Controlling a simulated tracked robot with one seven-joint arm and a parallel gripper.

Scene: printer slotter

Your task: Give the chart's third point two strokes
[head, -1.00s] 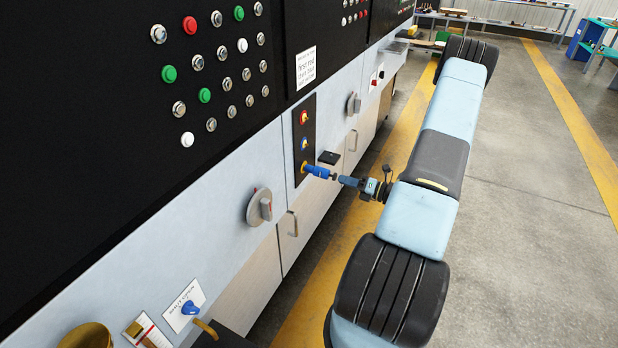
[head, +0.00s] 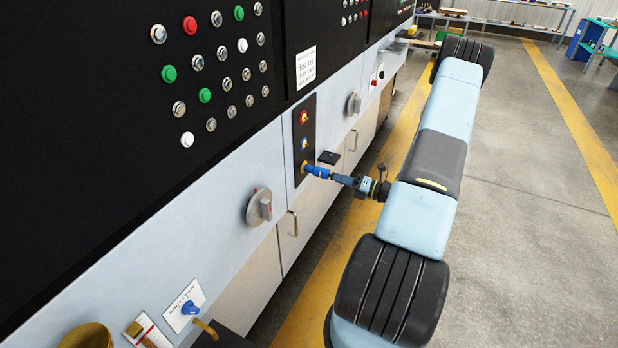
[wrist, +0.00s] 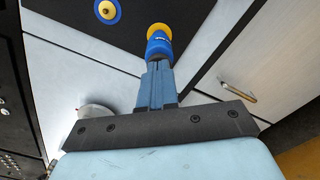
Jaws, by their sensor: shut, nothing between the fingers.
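The chart (head: 306,67) is a white sign reading first red, then blue; its last line is too small to read surely. Below it, a black panel (head: 311,122) bears a red-ringed point (head: 304,117), a blue-ringed point (head: 304,143) and a lowest point with yellow (head: 304,167). A bright blue cylinder (head: 318,171) sticks out from the lowest point; it also shows in the wrist view (wrist: 158,46) with yellow (wrist: 159,30) beyond it. My gripper (head: 332,177) is shut, its fingertips (wrist: 157,65) at the cylinder's outer end, apparently touching. That end is hidden.
A small black ledge (head: 329,158) juts out just above and right of the cylinder. Grey rotary knobs (head: 260,206) (head: 353,103) and a door handle (head: 293,223) stick out of the cabinet. The floor on the right is clear.

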